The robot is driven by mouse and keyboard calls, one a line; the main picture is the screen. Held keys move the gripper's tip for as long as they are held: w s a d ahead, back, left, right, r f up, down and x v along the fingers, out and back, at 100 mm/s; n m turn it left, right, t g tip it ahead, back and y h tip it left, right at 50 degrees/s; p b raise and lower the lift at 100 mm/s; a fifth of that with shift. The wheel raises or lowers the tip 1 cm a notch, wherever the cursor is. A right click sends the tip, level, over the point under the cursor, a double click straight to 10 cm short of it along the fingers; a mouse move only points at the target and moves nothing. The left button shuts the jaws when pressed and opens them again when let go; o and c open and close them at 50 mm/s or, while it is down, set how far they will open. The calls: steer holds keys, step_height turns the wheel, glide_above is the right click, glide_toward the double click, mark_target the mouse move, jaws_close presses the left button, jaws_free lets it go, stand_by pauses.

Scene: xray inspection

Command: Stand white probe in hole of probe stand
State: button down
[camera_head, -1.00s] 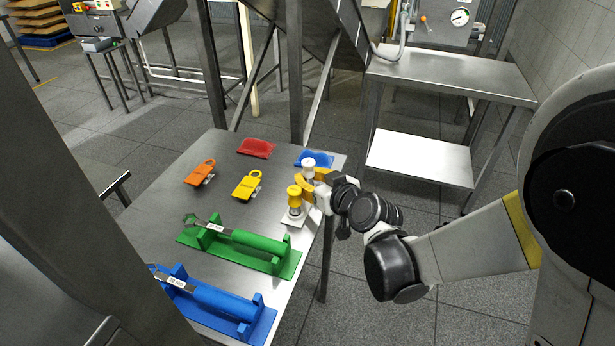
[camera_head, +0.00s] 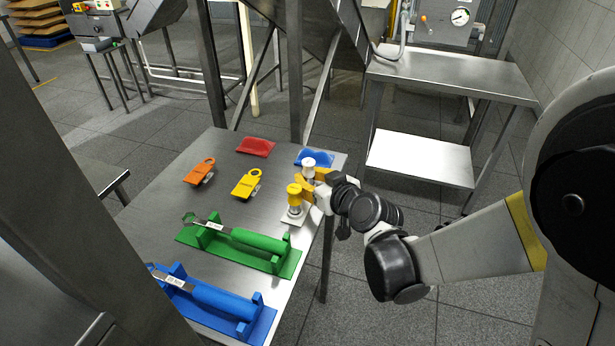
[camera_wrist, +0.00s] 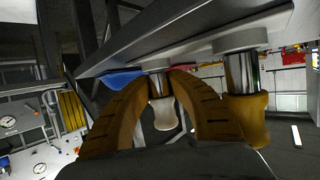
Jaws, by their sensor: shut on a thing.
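The white probe (camera_head: 308,163) is upright near the table's right edge, beside the yellow probe (camera_head: 294,190). My gripper (camera_head: 309,177) reaches in from the right and is shut on the white probe. In the upside-down wrist view the white probe (camera_wrist: 164,113) sits between my curved fingers (camera_wrist: 163,79), and the yellow probe (camera_wrist: 245,120) stands to the right with its metal shaft in a grey socket. The probe stand (camera_head: 293,222) has a pale base, partly hidden by the probes and gripper. I cannot tell whether the white probe's lower end is in a hole.
A green holder (camera_head: 285,268) and a blue holder (camera_head: 262,325) carry tools at the near side. Orange (camera_head: 198,172) and yellow (camera_head: 246,184) tags, a red piece (camera_head: 255,146) and a blue piece (camera_head: 325,157) lie farther back.

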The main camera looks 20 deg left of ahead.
steer(key=shift+f, duration=0.1)
steer(key=c, duration=1.2)
jaws_free()
steer(key=s+d+r+m+g+h, duration=0.1)
steer(key=s+d+m+h, duration=0.2)
steer(key=s+d, duration=0.4)
steer(key=s+d+r+m+g+h, duration=0.1)
steer(key=s+d, duration=0.5)
steer(key=d, duration=1)
steer(key=s+d+r+m+h, duration=0.3)
steer(key=s+d+m+h, duration=0.2)
steer(key=d, duration=0.6)
steer(key=shift+s+d+g+h, duration=0.15)
steer(key=shift+s+g+h, duration=0.05)
steer(key=shift+s, duration=0.45)
steer(key=shift+s+d+g+h, duration=0.15)
steer(key=shift+s+g+h, duration=0.05)
steer(key=shift+s, duration=0.45)
